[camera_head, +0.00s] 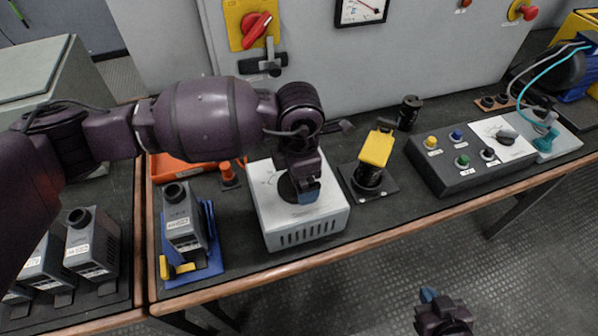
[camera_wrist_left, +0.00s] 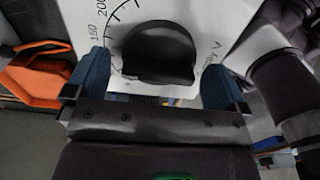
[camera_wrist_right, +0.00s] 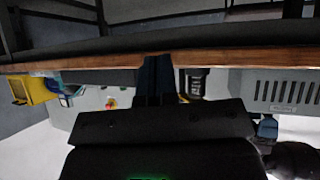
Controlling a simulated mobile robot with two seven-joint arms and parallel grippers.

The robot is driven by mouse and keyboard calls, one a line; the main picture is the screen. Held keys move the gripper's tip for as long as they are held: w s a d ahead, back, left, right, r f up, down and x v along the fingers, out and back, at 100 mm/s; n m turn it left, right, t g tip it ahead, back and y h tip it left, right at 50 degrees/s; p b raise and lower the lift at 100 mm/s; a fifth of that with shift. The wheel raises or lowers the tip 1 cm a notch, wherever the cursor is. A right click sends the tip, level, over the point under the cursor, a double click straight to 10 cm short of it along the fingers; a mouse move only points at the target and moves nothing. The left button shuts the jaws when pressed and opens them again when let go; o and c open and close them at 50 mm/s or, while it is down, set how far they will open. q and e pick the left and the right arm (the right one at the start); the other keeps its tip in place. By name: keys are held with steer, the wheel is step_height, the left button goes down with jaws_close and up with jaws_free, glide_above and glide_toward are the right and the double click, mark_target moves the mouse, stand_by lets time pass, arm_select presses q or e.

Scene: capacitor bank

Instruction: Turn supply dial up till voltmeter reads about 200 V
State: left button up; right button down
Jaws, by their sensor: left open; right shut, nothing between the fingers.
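The white supply box (camera_head: 318,222) stands on the dark bench in the head view, with its top partly hidden by my left arm. Its black dial (camera_wrist_left: 158,52) shows in the left wrist view, with scale marks reading 150 and 200 beside it. My left gripper (camera_head: 304,192) is over the box top; its open blue fingers (camera_wrist_left: 156,80) are on either side of the dial, and contact cannot be told. A panel meter (camera_head: 360,10) is cut off at the top edge; its reading is too small to tell. My right gripper (camera_head: 430,297) is shut and empty in front of the bench.
A grey capacitor unit (camera_head: 183,222) on a blue stand is left of the supply. A yellow-topped device (camera_head: 376,150) and a button box (camera_head: 462,160) are to its right. A red rotary switch (camera_head: 257,28) is on the cabinet behind. The bench edge runs along the front.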

arm_select(q)
step_height(320, 180, up, 11)
steer(key=p, duration=0.1)
steer(key=shift+p, duration=0.35)
steer(key=shift+f, duration=0.1)
stand_by(4.3)
